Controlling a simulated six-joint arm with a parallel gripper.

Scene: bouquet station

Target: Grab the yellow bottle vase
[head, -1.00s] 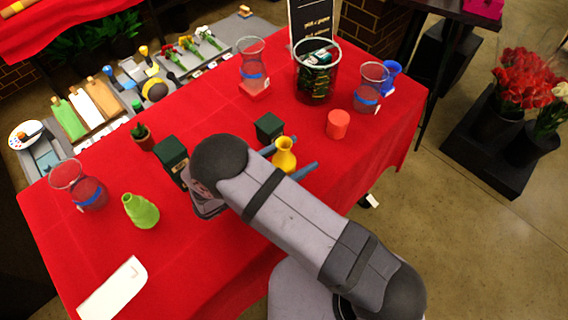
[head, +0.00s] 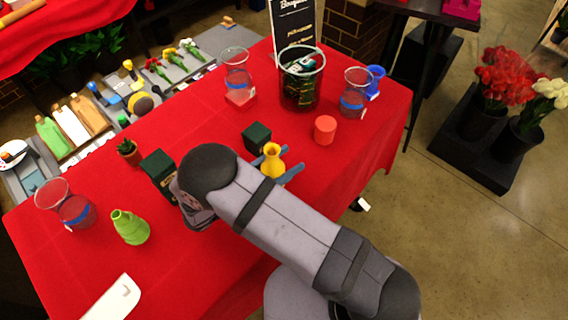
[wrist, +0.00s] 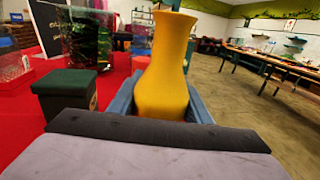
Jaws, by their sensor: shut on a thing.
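The yellow bottle vase (head: 272,163) stands upright between the blue-grey fingers of my gripper (head: 279,168) near the middle of the red table. In the wrist view the yellow vase (wrist: 167,75) fills the centre, with a finger of my gripper (wrist: 162,103) along each side of its wide body. The gripper is shut on the vase. The vase's base is hidden behind the gripper, so I cannot tell whether it touches the table.
A dark green box (head: 256,137) stands close behind the vase, and another (head: 159,172) lies left of my arm.

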